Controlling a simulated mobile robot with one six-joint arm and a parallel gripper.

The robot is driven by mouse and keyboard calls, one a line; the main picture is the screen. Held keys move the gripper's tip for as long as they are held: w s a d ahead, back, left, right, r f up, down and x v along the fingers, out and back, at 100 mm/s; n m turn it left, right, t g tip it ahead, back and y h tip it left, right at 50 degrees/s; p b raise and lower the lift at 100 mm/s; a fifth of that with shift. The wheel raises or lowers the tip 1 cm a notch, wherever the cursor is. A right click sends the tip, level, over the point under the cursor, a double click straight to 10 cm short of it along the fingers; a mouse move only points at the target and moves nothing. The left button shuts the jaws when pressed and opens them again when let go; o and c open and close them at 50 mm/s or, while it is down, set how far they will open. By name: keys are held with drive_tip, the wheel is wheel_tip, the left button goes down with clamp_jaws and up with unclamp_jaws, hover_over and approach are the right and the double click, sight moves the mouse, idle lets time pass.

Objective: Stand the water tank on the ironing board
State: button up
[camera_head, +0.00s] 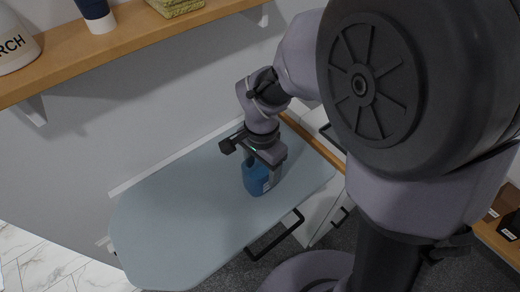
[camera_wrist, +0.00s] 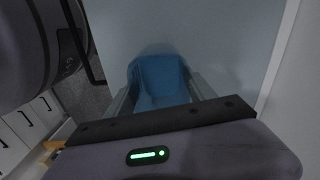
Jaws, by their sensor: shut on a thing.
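The water tank (camera_head: 256,177) is a blue container with a pale label. In the head view it is upright at the right part of the ironing board (camera_head: 185,215), a pale blue-grey board. My gripper (camera_head: 266,168) is above the tank with its fingers down on either side of it, shut on it. The wrist view shows the tank (camera_wrist: 160,80) between the two fingers (camera_wrist: 160,92), over the pale board surface (camera_wrist: 190,25). The tank's base looks at or very near the board; I cannot tell whether it touches. My gripper hides part of its top.
A wooden shelf (camera_head: 120,38) on the wall above holds a white container (camera_head: 14,45), a blue and white cup (camera_head: 97,14) and a green item (camera_head: 176,5). White drawers (camera_head: 325,212) with black handles stand beside the board. The board's left half is clear.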

drive_tip(key=shift+f, duration=0.15)
drive_tip(key=o, duration=1.6)
drive_tip(key=shift+c, duration=0.2)
wheel_tip(320, 180, up, 14)
drive_tip(key=p, duration=0.5)
drive_tip(key=s+d+r+n+t+y, duration=0.2)
drive_tip(key=s+d+r+n+t, duration=0.3)
drive_tip(key=s+r, duration=0.3)
drive_tip(key=s+d, duration=0.1)
drive_tip(key=s, duration=0.2)
drive_tip(key=shift+s+d+t, duration=0.15)
drive_tip(key=shift+d+t, duration=0.25)
